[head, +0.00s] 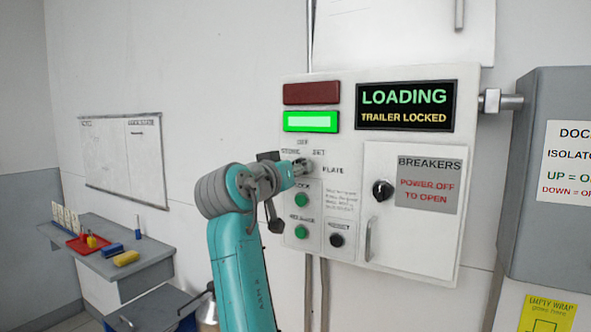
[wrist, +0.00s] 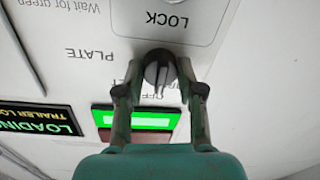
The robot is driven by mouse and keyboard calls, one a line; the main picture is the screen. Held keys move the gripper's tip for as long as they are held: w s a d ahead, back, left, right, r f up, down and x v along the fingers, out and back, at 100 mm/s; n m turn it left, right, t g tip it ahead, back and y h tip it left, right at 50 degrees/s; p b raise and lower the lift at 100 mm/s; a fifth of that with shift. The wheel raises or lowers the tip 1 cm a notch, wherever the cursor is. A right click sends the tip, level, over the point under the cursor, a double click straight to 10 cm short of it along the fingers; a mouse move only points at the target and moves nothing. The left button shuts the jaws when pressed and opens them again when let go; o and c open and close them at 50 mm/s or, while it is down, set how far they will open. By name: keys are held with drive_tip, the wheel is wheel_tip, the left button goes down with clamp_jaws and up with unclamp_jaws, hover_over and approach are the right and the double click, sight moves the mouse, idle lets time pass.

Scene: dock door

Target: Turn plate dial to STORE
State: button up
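The plate dial (wrist: 160,72) is a dark round knob with a raised ridge, on the white control panel. In the head view my gripper (head: 301,168) covers the dial. The STORE label (head: 290,151) is left of the SET label (head: 318,151) there; in the wrist view my finger partly hides STORE.
Below the dial are the green LOCK button (head: 302,200), another green button (head: 301,232) and a black button (head: 336,240). The breaker door (head: 412,225), with knob and handle, is at right. The display (head: 405,106) reads LOADING, TRAILER LOCKED. A green lamp (head: 311,121) is lit.

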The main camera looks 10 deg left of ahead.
drive_tip(key=shift+c, duration=1.1)
